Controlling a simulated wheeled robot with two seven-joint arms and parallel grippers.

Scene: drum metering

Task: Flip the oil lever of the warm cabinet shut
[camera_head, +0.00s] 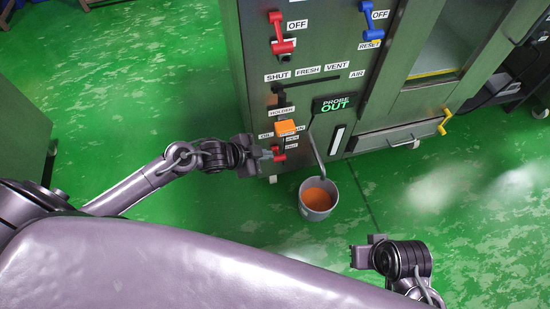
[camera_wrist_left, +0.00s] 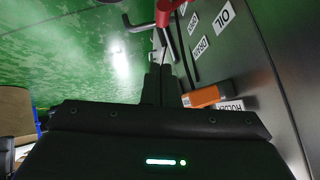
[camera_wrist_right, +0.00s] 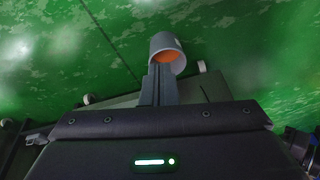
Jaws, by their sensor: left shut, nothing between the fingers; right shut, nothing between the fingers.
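The red oil lever (camera_head: 279,154) is low on the left of the steel cabinet front (camera_head: 248,60), by the oil and drain labels. In the left wrist view the red lever (camera_wrist_left: 165,12) is at the top edge, just beyond the fingertips and partly cut off. My left gripper (camera_head: 265,154) is shut and empty, right beside the lever; whether they touch I cannot tell. Its closed fingers (camera_wrist_left: 160,80) point toward the lever. My right gripper (camera_head: 362,254) is shut and empty, low over the floor, away from the cabinet. Its fingers (camera_wrist_right: 159,82) show in the right wrist view.
A grey bucket (camera_head: 304,202) of orange-brown liquid stands on the green floor below a grey pipe (camera_head: 317,152). An orange block (camera_head: 286,127) sits above the lever near the holder label. Another red lever (camera_head: 283,46) and a blue lever (camera_head: 367,16) are higher up. Floor lies clear at right.

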